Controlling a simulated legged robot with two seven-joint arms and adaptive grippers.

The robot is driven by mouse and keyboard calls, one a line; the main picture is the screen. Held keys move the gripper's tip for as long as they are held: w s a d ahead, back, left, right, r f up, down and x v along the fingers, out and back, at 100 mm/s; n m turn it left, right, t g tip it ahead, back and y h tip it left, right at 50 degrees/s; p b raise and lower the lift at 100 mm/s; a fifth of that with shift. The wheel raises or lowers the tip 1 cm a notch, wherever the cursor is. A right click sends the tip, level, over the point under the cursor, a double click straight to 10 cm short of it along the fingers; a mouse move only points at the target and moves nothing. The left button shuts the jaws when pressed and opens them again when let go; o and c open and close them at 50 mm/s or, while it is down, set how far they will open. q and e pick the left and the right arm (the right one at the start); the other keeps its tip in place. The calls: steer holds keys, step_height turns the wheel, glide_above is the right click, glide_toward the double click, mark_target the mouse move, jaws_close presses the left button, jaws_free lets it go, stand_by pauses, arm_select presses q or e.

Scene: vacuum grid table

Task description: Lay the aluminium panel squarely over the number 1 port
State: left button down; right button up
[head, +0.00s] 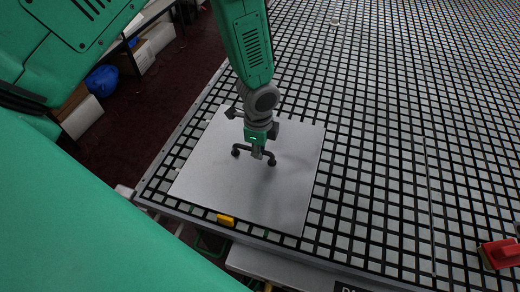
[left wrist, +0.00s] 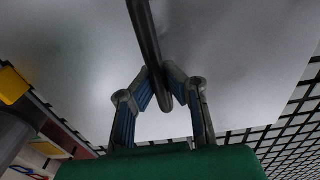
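The aluminium panel (head: 215,180) is a flat grey square with a dark bar handle (head: 241,150) near its middle. It covers the near-left part of the grid table, and I cannot tell whether it rests on the grid or hangs just above it. My left gripper (head: 257,153) is at the handle from above. In the left wrist view its fingers (left wrist: 160,80) are closed on both sides of the handle bar (left wrist: 146,35), with the panel (left wrist: 75,55) behind. The number 1 port is not visible. My right gripper is not in view.
The black-and-white grid table (head: 390,140) is mostly clear to the right and back. A yellow block (head: 225,219) sits at the panel's near edge. Boxes (head: 82,115) and a blue item (head: 102,80) stand off the table's left side.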

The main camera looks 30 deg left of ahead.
arm_select(q)
steer(key=shift+f, duration=0.1)
steer(key=c, duration=1.6)
jaws_free()
steer(key=shift+c, duration=0.2)
step_height(320, 180, up, 12)
